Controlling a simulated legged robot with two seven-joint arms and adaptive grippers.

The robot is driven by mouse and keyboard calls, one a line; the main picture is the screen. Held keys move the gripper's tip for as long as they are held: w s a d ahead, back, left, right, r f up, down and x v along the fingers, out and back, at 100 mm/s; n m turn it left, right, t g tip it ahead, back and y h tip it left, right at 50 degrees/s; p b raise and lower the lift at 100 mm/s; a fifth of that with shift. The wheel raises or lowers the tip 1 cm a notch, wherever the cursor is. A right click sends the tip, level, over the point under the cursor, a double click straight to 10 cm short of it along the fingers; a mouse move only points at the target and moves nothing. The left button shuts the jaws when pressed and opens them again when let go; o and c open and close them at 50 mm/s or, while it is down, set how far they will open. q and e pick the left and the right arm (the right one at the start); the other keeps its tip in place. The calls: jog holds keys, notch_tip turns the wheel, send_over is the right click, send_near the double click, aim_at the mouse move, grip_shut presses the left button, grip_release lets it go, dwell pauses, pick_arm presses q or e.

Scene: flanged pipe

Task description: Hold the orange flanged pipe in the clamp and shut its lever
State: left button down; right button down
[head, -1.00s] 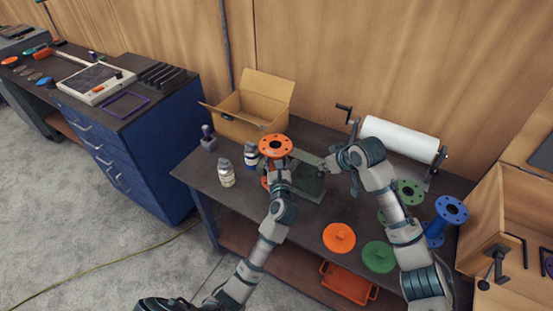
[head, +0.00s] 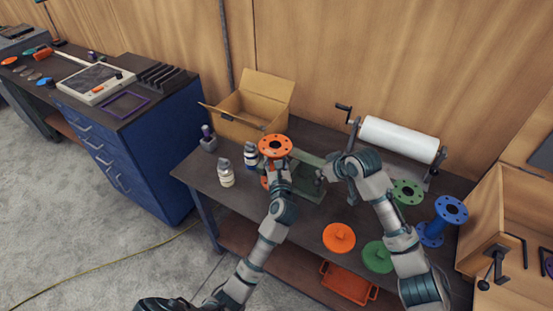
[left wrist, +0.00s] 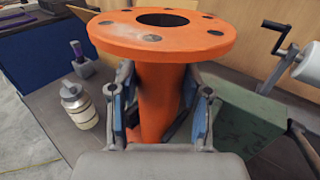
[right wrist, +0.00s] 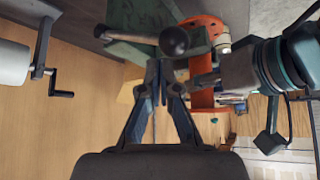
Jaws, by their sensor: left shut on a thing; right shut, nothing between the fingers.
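The orange flanged pipe (head: 275,146) stands upright at the left end of the green clamp (head: 310,194). In the left wrist view my left gripper (left wrist: 160,112) is shut around the body of the pipe (left wrist: 160,85), below its top flange. In the right wrist view my right gripper (right wrist: 158,68) is shut and empty. Its fingertips are just below the black ball knob (right wrist: 174,41) of the lever, beside the green clamp body (right wrist: 135,15); whether they touch the knob I cannot tell. The arms partly hide the clamp in the head view, so how the pipe sits in it is unclear.
An open cardboard box (head: 250,108) and two bottles (head: 226,174) stand left of the pipe. A white roll with a crank (head: 400,138) is at the back right. Orange (head: 339,237) and green (head: 377,257) discs and a blue flanged pipe (head: 450,212) occupy the right side.

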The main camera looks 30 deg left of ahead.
aim_at(321, 183)
jog(key=shift+s+f, duration=0.2)
jog(key=shift+f, duration=0.4)
jog(key=shift+s+f, duration=0.1)
jog(key=shift+f, duration=0.25)
jog(key=shift+s+f, duration=0.1)
jog(key=shift+f, duration=0.2)
jog(key=shift+s+f, duration=0.15)
jog(key=shift+f, duration=0.2)
jog(key=shift+s+f, duration=0.1)
jog(key=shift+f, duration=0.35)
jog(key=shift+r, duration=3.1)
